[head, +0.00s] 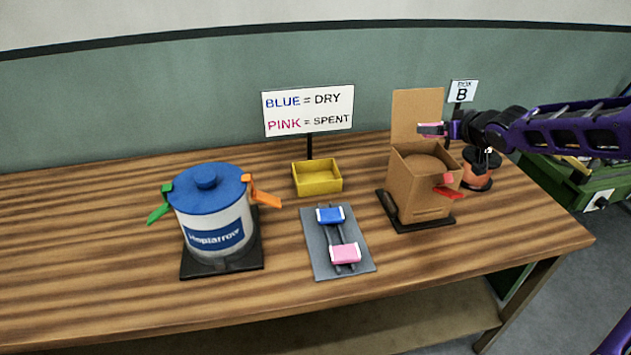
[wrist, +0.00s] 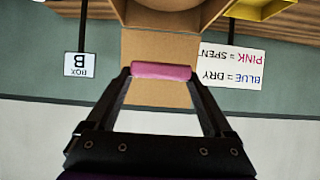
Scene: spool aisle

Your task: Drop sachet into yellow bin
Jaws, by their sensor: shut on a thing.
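My gripper (wrist: 162,75) is shut on a pink sachet (wrist: 161,70), held crosswise between the two fingertips in the wrist view. In the head view the held sachet (head: 431,129) is in front of the raised lid of the cardboard box, above the box's opening. The yellow bin (head: 317,189) stands empty on the table, left of the box, below the sign. A blue sachet (head: 331,216) and another pink sachet (head: 345,253) lie on a grey tray (head: 316,263) in front of the bin.
The open cardboard box (head: 420,192) stands on a black base. A sign (head: 308,110) reads blue = dry, pink = spent. A blue-lidded canister (head: 211,217) with green and orange clips stands at left. An orange pot (head: 478,174) is right of the box. The table's left end is clear.

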